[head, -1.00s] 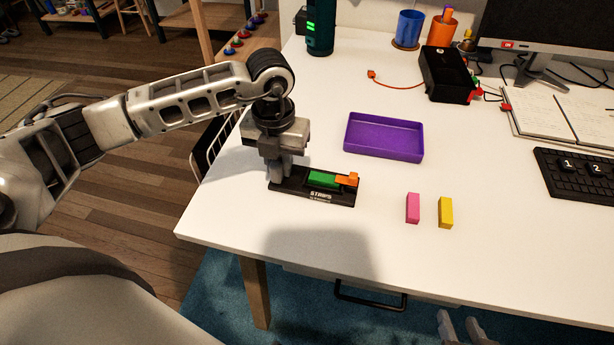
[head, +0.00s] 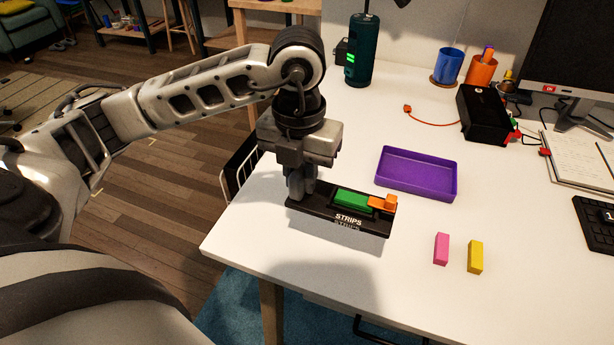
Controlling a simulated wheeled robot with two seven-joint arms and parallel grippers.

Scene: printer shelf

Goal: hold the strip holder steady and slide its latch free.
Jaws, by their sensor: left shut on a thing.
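The black strip holder (head: 301,202), marked STRIPS on its front, is at the left of the white table. It carries a green strip block (head: 352,199) and an orange latch (head: 384,204) at its right end, which touches or nearly touches the green block. My left gripper (head: 301,190) points down and is shut on the holder's left end. The holder looks level and appears a little above the tabletop. The fingers hide part of its left end. My right gripper is out of view.
A purple tray (head: 417,191) lies behind and right of the holder. A pink block (head: 441,249) and a yellow block (head: 475,257) stand to its right. A black box (head: 484,114), cups and a dark green bottle (head: 361,50) are farther back. The white table (head: 300,258) is bare in front.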

